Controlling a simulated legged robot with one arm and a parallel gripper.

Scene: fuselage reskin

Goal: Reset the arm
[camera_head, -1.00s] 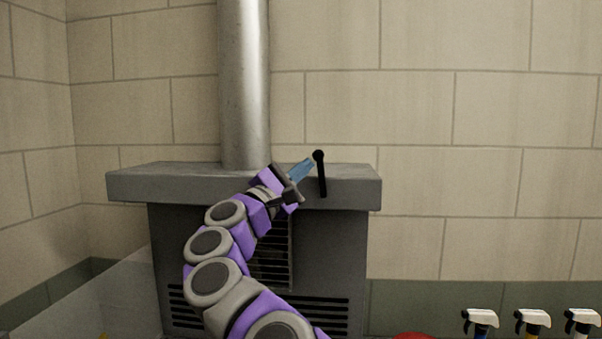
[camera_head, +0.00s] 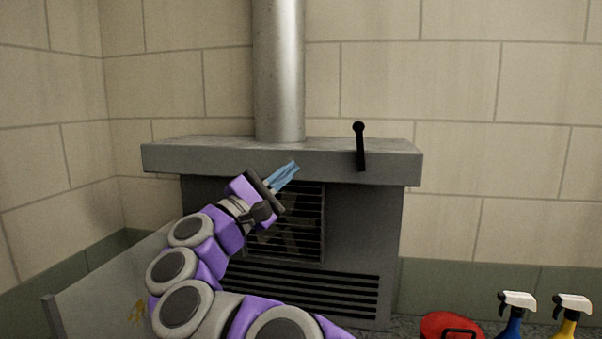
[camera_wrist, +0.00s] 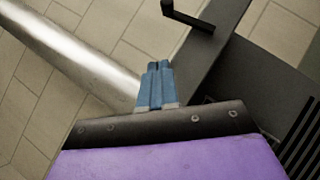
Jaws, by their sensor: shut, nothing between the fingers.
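My gripper (camera_head: 287,174) is at the end of my purple and grey arm, in front of the dark grey machine. Its blue fingers are together with nothing between them, and they point up and to the right. In the wrist view the shut fingers (camera_wrist: 158,72) also show together, with the machine's edge and the metal pipe behind them. The black lever (camera_head: 360,146) on the front of the machine's top slab stands upright, to the right of my gripper and apart from it. The lever also shows at the top of the wrist view (camera_wrist: 187,14).
The grey machine (camera_head: 350,235) has a barred opening (camera_head: 300,225) and vents, and a metal pipe (camera_head: 279,70) rises from it. A panel (camera_head: 100,295) stands at lower left. A red container (camera_head: 450,325) and spray bottles (camera_head: 515,312) are at lower right. Space right of my arm is open.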

